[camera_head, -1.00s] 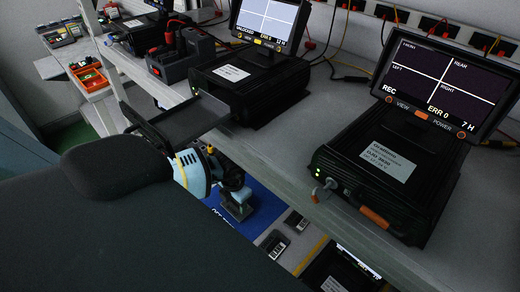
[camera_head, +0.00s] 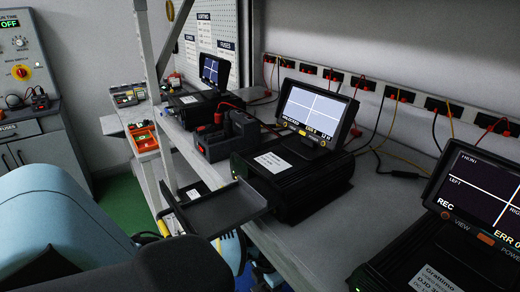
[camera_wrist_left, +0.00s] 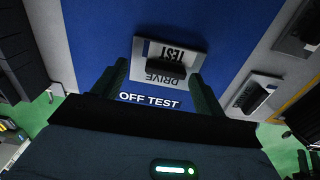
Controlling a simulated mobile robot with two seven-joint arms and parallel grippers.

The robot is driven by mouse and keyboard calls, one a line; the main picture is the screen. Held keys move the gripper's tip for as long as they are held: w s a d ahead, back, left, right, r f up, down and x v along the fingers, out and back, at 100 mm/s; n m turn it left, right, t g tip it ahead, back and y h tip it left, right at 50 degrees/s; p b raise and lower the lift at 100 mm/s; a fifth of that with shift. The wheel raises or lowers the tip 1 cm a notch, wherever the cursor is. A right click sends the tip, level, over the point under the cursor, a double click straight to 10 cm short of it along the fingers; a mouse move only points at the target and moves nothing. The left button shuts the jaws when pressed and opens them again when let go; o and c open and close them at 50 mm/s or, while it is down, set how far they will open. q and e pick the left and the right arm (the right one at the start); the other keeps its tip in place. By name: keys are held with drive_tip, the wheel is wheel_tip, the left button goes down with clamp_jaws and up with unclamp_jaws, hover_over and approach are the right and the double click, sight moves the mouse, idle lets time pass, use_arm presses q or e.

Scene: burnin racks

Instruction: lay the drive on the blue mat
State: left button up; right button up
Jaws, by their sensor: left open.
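In the left wrist view the drive (camera_wrist_left: 150,47), a pale grey block with a dark bar and the words DRIVE TEST, shows flat against the blue mat (camera_wrist_left: 230,28). The mat carries the printed words OFF TEST. My left gripper (camera_wrist_left: 160,72) is open, with one finger to each side of the drive and a visible gap; I cannot tell its exact height above it. My right gripper is not in view.
A burn-in unit (camera_head: 290,180) on the bench has a dark tray (camera_head: 213,210) sticking out over the front edge. Another unit (camera_head: 425,270) stands at the right. Two other dark modules (camera_wrist_left: 252,96) lie right of the mat in the wrist view.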

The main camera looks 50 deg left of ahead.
sight(267, 289)
use_arm(q)
wheel_tip(267, 289, up, 6)
drive_tip(key=shift+w+f, duration=0.15)
drive_tip(key=shift+f, duration=0.05)
drive_tip(key=shift+r, duration=0.5)
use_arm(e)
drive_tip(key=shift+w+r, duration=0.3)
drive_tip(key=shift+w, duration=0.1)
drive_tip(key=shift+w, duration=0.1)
